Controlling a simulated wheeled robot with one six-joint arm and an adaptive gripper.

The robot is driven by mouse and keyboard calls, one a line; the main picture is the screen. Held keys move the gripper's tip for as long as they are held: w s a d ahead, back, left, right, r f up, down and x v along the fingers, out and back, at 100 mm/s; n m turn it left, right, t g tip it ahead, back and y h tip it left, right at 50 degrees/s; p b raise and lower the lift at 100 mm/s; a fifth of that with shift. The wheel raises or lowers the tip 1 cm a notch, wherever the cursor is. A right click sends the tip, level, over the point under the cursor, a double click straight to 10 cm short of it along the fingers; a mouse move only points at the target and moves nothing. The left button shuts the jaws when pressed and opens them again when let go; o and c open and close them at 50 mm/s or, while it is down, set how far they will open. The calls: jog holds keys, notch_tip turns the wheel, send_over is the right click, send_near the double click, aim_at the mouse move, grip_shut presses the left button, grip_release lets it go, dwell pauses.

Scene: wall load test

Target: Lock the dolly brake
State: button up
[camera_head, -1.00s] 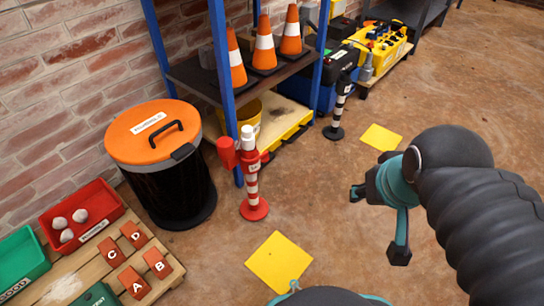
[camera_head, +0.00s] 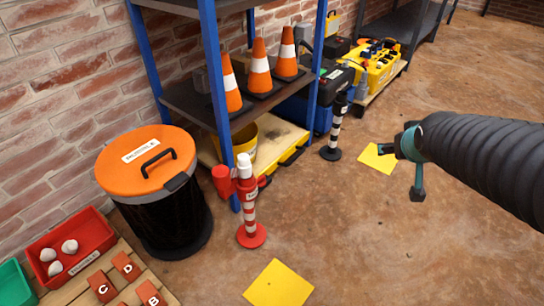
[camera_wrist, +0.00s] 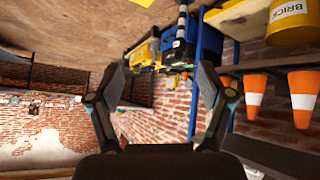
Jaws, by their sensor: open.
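No part is clearly recognisable as the dolly brake. A low wooden platform (camera_head: 368,93) under a yellow machine (camera_head: 376,63) at the back right may be the dolly; its wheels and any brake lever are too small to tell. My gripper (camera_head: 401,170) is at the right of the head view, open and empty, in front of that platform and above the floor near a yellow square. In the wrist view, my gripper (camera_wrist: 163,82) has its fingers spread, with the yellow machine (camera_wrist: 146,52) seen beyond, between them, the picture being turned over.
A blue-framed shelf (camera_head: 222,75) holds several orange cones (camera_head: 260,68). A red-and-white post (camera_head: 248,205) and a black-and-white post (camera_head: 334,130) stand before it. An orange-lidded bin (camera_head: 148,160) stands left. Yellow floor squares (camera_head: 378,157) lie on the open floor at right.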

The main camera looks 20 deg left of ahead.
jog(key=w+a+f+n+t+y, duration=0.1)
jog(key=w+a+f+n+y, duration=0.2)
jog(key=w+a+f, duration=0.6)
jog(key=w+a+f+n+t+y, duration=0.2)
jog(key=w+a+f+y, duration=0.1)
jog(key=w+a+f, duration=0.65)
jog(key=n+g+y, duration=0.2)
jog(key=n+y, duration=0.2)
jog(key=y, duration=0.5)
send_near(261, 179)
jog(key=x, duration=1.1)
jog(key=shift+r+b, duration=0.1)
jog(key=shift+b, duration=0.3)
jog(key=c, duration=1.2)
